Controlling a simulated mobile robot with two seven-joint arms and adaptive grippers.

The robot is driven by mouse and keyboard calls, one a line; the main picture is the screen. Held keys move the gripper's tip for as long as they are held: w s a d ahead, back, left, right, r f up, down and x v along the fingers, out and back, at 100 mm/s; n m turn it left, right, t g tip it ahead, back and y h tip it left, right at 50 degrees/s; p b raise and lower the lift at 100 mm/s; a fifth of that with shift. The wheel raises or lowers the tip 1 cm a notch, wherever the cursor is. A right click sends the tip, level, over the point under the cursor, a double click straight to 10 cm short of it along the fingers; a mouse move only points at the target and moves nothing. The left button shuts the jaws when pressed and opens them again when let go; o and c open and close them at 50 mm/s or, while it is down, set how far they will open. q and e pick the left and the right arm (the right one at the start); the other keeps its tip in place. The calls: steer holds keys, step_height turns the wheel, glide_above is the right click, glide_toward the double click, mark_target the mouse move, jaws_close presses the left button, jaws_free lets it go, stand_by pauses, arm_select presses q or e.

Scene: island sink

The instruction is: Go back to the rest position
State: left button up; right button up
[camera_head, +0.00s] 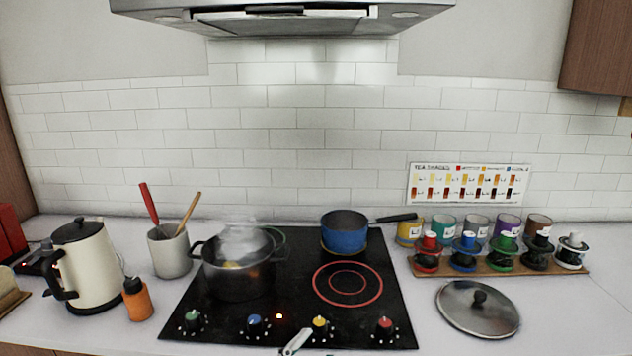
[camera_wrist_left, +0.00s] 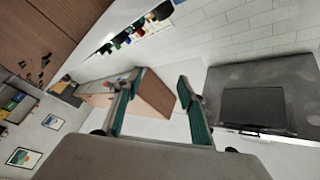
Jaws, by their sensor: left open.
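My left gripper (camera_wrist_left: 158,102) shows in the left wrist view with its two teal-padded fingers spread wide and nothing between them. It points past the wall and the range hood (camera_wrist_left: 262,95), apart from any object. In the head view, a small pale and dark tip (camera_head: 296,342) pokes in at the bottom edge over the front of the hob; I cannot tell which part it is. My right gripper is not recognisable in either view.
The black hob (camera_head: 285,318) carries a steaming pot (camera_head: 238,278) and a blue pan (camera_head: 344,236). A kettle (camera_head: 88,265) and an orange bottle (camera_head: 137,300) stand left. A lid (camera_head: 477,309) and a rack of jars (camera_head: 500,265) are right.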

arm_select(q)
steer(key=s+a+f+n+g+y, duration=0.1)
steer(key=s+a+f+n+y, duration=0.2)
steer(key=f, duration=0.6)
steer(key=s+a+f+n+g+y, duration=0.2)
steer(key=s+a+f+n, duration=0.3)
steer(key=a+f, duration=0.5)
steer(key=s+a+f+n+g+y, duration=0.2)
steer(key=s+a+f+n+y, duration=0.2)
steer(key=s+a+f, duration=0.2)
step_height(320, 180, down, 4)
steer(key=shift+s+a+r+n+y, duration=0.1)
steer(key=shift+s+a+n+y, duration=0.25)
steer(key=shift+s, duration=0.6)
